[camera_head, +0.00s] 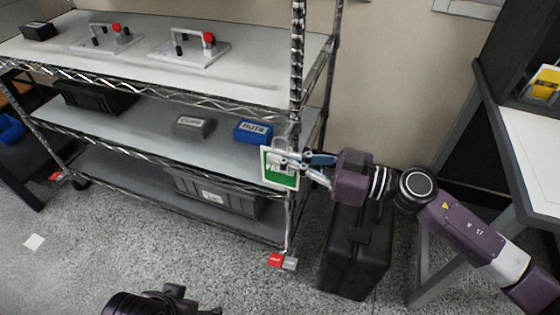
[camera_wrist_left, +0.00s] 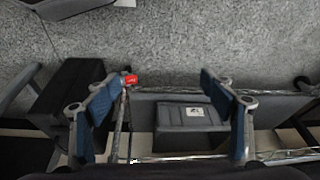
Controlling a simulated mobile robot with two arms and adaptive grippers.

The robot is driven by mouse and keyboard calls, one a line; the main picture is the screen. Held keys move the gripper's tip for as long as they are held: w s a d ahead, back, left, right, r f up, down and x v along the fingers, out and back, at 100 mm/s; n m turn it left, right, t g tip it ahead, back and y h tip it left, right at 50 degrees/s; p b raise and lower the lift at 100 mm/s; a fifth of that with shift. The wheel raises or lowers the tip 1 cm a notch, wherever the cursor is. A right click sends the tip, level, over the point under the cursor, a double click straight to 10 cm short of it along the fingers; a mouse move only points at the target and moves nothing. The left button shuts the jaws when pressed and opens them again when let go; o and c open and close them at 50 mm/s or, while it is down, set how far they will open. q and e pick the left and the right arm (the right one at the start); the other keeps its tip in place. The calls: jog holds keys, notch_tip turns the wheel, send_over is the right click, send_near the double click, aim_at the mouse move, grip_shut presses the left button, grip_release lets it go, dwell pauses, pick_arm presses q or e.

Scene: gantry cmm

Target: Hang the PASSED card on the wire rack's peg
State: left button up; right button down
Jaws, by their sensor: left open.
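The PASSED card (camera_head: 279,171), white with a green field, hangs upright at the right front post of the wire rack (camera_head: 296,75), level with the middle shelf. My right gripper (camera_head: 288,161) reaches in from the right, its fingertips closed on the card's upper part and covering some of its lettering. The peg is too small and covered to make out, so I cannot tell whether the card touches it. My left gripper (camera_wrist_left: 160,95) is open and empty in the left wrist view, pointing down over the rack and floor.
The middle shelf holds a blue bin (camera_head: 253,131) and a grey bin (camera_head: 194,125). Two fixtures with red knobs (camera_head: 190,50) stand on the top shelf. A black case (camera_head: 355,250) stands on the floor below my right gripper. A desk (camera_head: 530,150) is at right.

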jog(key=shift+w+d+f+b, duration=0.1)
jog(key=shift+w+d+b, duration=0.05)
jog(key=shift+w+b, duration=0.3)
jog(key=shift+w+d+f+b, duration=0.1)
jog(key=shift+w+b, duration=0.25)
jog(key=shift+b, duration=0.05)
jog(key=shift+w+d, duration=0.1)
jog(key=shift+w, duration=0.1)
pick_arm(q)
jog(key=shift+w+d+r+t+h+b, duration=0.55)
jog(key=shift+w+d+r+t, duration=0.95)
jog(key=shift+w, duration=2.05)
jog(key=shift+w+d+r+t+h+b, duration=0.7)
jog(key=shift+w+r+t, duration=1.35)
jog(key=shift+w, duration=1.5)
jog(key=s+a+f+g+y+p, duration=0.1)
jog(key=s+f+g, duration=0.2)
jog(key=s+f, duration=0.2)
jog(key=shift+s+a, duration=0.25)
jog(key=shift+a, duration=0.15)
pick_arm(e)
jog(key=shift+w+d+f, duration=0.25)
jog(key=shift+w+f, duration=0.1)
jog(key=shift+w, duration=0.3)
jog(key=shift+w+d+f, duration=0.2)
jog(key=shift+w+f, duration=0.1)
jog(key=shift+w, duration=0.35)
